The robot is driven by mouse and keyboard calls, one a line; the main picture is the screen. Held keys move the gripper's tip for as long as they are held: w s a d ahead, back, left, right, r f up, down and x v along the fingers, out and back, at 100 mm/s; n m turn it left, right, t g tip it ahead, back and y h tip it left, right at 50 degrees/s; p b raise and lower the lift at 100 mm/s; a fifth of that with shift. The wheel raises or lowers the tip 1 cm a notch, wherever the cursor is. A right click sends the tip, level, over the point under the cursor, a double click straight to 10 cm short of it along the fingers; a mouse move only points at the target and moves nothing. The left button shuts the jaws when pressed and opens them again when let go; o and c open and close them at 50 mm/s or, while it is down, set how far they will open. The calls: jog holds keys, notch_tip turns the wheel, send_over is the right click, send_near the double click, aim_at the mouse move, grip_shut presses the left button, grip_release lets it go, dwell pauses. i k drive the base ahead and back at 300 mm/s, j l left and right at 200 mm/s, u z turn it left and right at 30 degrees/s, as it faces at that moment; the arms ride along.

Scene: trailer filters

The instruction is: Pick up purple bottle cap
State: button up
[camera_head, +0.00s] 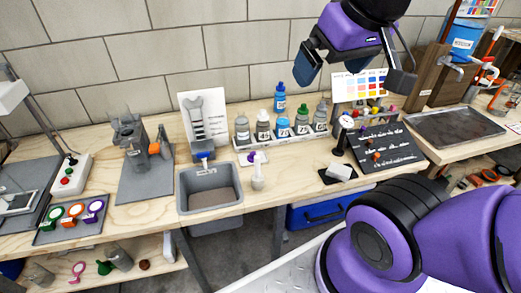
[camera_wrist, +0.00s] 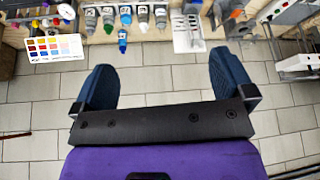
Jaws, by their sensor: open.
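Another purple spot (camera_head: 362,128) shows among coloured pieces on the black board. My gripper (camera_head: 354,84) is raised above the right part of the bench, well apart from both. In the wrist view my gripper (camera_wrist: 163,64) has its two blue fingers spread wide with nothing between them. I cannot pick out the purple cap in the wrist view.
A tray (camera_head: 285,142) holds several bottles, with a blue bottle (camera_head: 280,97) behind it. A grey bin (camera_head: 209,198) is set into the bench. A black board (camera_head: 400,150) lies to the right. Purple, orange and green rings (camera_head: 94,208) lie at the left.

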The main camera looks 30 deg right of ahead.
aim_at(250, 158)
jog(key=i+j+z, duration=0.15)
jog(key=j, duration=0.35)
jog(key=i+j+z, duration=0.2)
jog(key=j, duration=0.25)
jog(key=j+z, duration=0.15)
jog(key=j, duration=0.35)
